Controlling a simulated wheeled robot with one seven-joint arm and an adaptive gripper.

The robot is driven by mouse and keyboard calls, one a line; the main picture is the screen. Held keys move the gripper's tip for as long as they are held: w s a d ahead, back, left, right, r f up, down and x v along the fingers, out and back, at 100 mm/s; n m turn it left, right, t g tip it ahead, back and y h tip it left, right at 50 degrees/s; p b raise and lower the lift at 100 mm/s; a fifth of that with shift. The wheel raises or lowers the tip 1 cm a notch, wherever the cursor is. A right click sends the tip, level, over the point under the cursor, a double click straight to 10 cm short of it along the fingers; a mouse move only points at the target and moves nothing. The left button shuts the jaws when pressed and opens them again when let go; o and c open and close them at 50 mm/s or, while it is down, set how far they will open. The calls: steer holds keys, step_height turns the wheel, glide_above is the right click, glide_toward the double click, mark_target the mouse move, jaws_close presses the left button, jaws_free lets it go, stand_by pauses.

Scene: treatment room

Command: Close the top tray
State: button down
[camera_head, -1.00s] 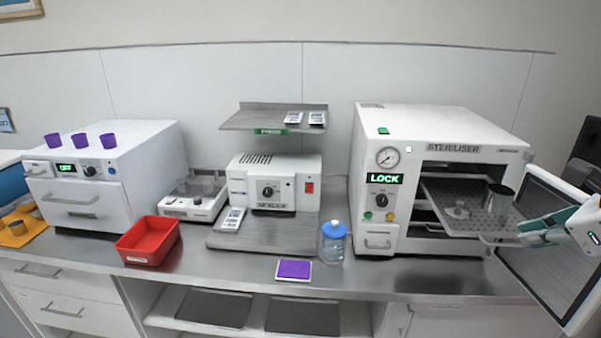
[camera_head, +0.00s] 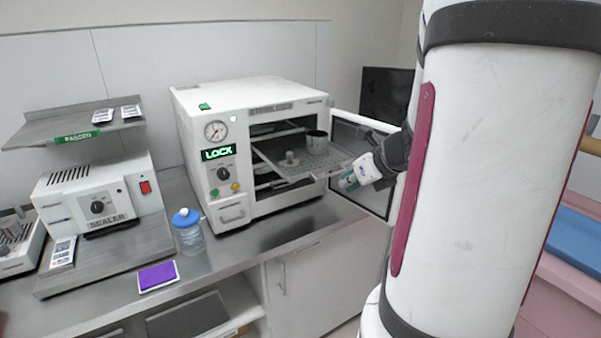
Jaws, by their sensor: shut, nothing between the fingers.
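The steriliser (camera_head: 248,150) is a white box with its door (camera_head: 360,165) swung open to the right. Its top tray (camera_head: 318,160), a perforated metal shelf, is pulled partly out of the chamber. My gripper (camera_head: 346,182) is shut and empty, in front of the open door and just right of the tray's front edge. Whether it touches the tray or the door cannot be told. My arm hides part of the door's right side.
The counter front before the steriliser is clear.

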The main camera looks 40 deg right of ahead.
mark_target(285, 144)
steer(key=shift+w+d+f, duration=0.1)
steer(key=shift+w+d, duration=0.1)
steer(key=shift+w, duration=0.5)
steer(key=shift+w+d+f, duration=0.1)
steer(key=shift+w+d, duration=0.05)
steer(key=shift+w, duration=0.5)
steer(key=shift+w, duration=0.1)
steer(key=w+d, duration=0.2)
steer(key=w, duration=0.6)
steer(key=w+d, duration=0.2)
steer(key=w, duration=0.7)
steer(key=w+d, duration=0.2)
steer(key=w, duration=0.6)
steer(key=shift+w+d, duration=0.1)
steer(key=shift+w, duration=0.3)
steer(key=shift+s, duration=0.1)
